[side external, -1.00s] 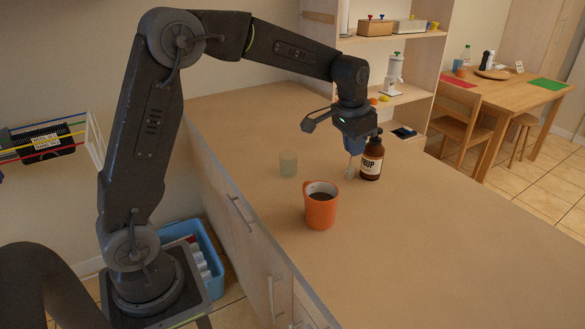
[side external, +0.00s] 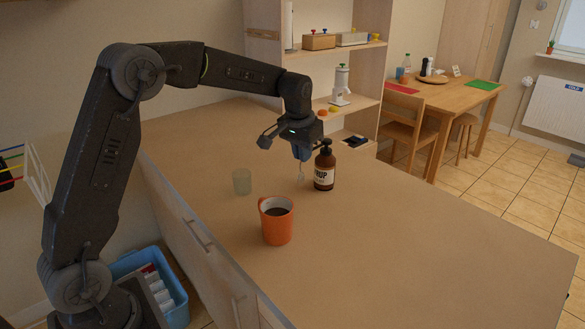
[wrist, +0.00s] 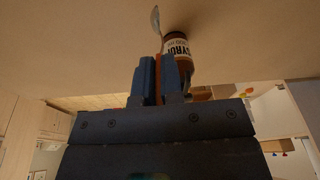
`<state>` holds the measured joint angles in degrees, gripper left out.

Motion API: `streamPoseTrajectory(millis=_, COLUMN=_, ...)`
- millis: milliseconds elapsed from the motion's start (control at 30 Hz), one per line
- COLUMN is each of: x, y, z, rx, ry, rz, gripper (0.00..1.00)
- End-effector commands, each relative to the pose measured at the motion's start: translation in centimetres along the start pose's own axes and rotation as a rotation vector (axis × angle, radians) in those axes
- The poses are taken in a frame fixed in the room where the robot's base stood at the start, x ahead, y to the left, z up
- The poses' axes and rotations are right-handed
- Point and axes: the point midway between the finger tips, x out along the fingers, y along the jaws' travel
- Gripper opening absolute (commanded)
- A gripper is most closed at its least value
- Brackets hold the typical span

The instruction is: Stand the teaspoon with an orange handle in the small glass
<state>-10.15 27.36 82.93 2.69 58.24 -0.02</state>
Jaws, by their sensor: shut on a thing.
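My gripper (side external: 302,151) is shut on the orange-handled teaspoon (side external: 301,173), which hangs bowl-down just left of the syrup bottle. In the wrist view the orange handle (wrist: 158,68) shows between the blue fingers, and the teaspoon's metal bowl (wrist: 155,19) sticks out beyond them. I cannot tell whether the bowl touches the counter. The small glass (side external: 242,181) is pale and translucent, and stands upright on the counter to the left of my gripper, apart from it.
A brown syrup bottle (side external: 325,170) stands close to the right of the teaspoon; it also shows in the wrist view (wrist: 180,46). An orange mug (side external: 277,222) with dark drink stands in front of the glass. The counter (side external: 400,240) is clear at the right.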

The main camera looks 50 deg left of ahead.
Motion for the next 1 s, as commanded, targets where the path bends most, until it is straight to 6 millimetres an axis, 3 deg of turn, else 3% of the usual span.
streamPoseTrajectory(millis=33, x=-0.6, y=-2.4, z=-0.1, rx=-0.065, ry=0.0, rz=-0.013, gripper=0.0)
streamPoseTrajectory(millis=200, x=-2.8, y=-9.7, z=0.4, rx=-0.288, ry=-0.01, rz=-0.058, gripper=0.0)
streamPoseTrajectory(millis=433, x=-5.3, y=-16.9, z=2.1, rx=-0.522, ry=-0.022, rz=-0.107, gripper=0.0)
streamPoseTrajectory(millis=633, x=-6.2, y=-19.3, z=3.0, rx=-0.607, ry=-0.026, rz=-0.124, gripper=0.0)
streamPoseTrajectory(millis=1000, x=-4.2, y=-19.4, z=3.5, rx=-0.612, ry=-0.029, rz=-0.126, gripper=0.0)
